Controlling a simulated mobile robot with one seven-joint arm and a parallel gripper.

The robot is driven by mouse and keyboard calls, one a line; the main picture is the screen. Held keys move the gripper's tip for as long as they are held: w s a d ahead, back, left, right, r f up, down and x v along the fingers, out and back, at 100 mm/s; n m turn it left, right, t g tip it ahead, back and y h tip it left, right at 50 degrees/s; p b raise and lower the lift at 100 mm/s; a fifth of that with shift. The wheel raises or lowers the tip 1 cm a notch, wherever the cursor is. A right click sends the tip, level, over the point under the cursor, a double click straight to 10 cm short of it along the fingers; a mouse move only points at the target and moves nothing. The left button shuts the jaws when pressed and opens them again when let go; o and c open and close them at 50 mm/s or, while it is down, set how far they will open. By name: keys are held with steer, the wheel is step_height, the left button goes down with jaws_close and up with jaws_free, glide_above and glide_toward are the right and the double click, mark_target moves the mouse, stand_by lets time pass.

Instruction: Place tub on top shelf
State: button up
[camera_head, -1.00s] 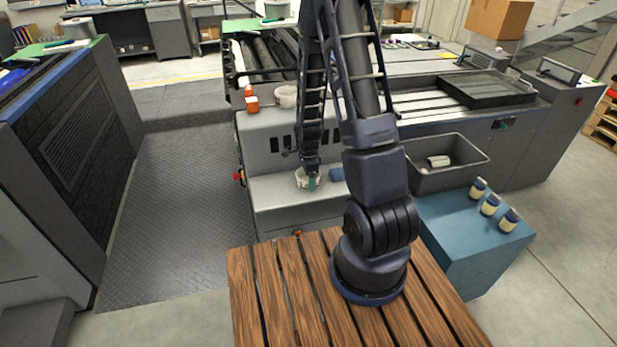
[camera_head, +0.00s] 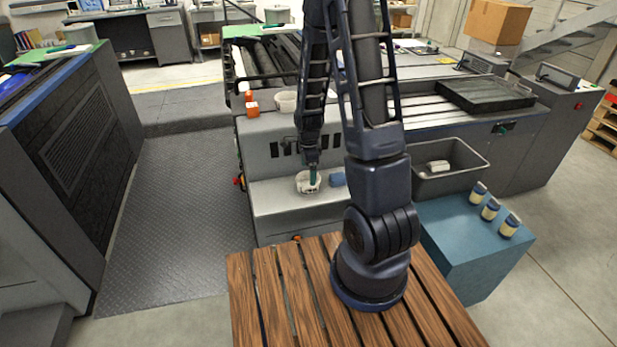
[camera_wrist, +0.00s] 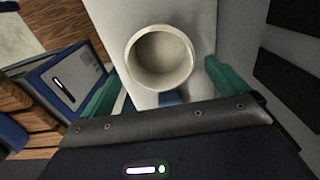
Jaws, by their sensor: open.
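A white round tub (camera_head: 302,184) stands on the lower step of the grey machine. In the wrist view the tub (camera_wrist: 160,58) is seen from above, upright and empty-looking. My gripper (camera_head: 313,178) is at the tub, with a green finger in front of it in the head view. In the wrist view my gripper (camera_wrist: 161,74) is open, with one green finger on each side of the tub and a gap to both. The higher ledge of the machine (camera_head: 270,123) lies above and behind; I take it for the top shelf.
A white pot (camera_head: 287,102) and orange blocks (camera_head: 252,108) stand on the higher ledge. A blue block (camera_head: 337,179) lies right beside the tub. A grey bin (camera_head: 452,183) holds a white item. Several jars (camera_head: 490,209) stand on the blue cabinet (camera_head: 460,240). The left floor is clear.

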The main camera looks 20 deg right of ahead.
steer(key=s+d+r+n+t, duration=0.1)
steer(key=s+r+n, duration=0.25)
steer(key=r, duration=0.85)
steer(key=s+d+r+n+t, duration=0.1)
steer(key=s+r+n, duration=0.3)
steer(key=r, duration=0.7)
steer(key=s+d+r+n+t, duration=0.2)
steer(key=s+r+n, duration=0.8)
steer(key=s+r, duration=0.1)
steer(key=shift+s+r+t, duration=0.25)
steer(key=shift+s+t, duration=0.05)
steer(key=shift+s, duration=0.6)
